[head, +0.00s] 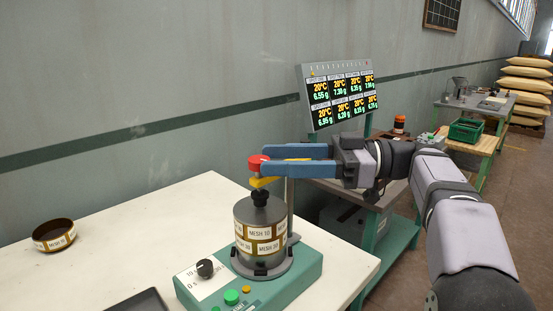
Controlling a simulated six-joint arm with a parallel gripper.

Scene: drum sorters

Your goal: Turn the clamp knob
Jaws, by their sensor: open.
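A sieve stack (260,228) with several "MESH" labels stands upright on a green shaker base (285,288). A black clamp knob (260,198) sits on top of its dark lid. My gripper (264,168) reaches in from the right with blue fingers, level, just above the black knob. It is open. A red rounded piece (257,162) and a yellow piece (263,182) show at the finger ends, above the black knob. I cannot tell whether they belong to the knob or the fingertips, nor whether the fingers touch the knob.
A silver post (290,208) stands behind the stack. The base has a black dial (206,268) and a green button (231,297). A loose sieve ring (54,235) lies on the white table (130,245) at left. A display panel (338,95) stands behind my arm.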

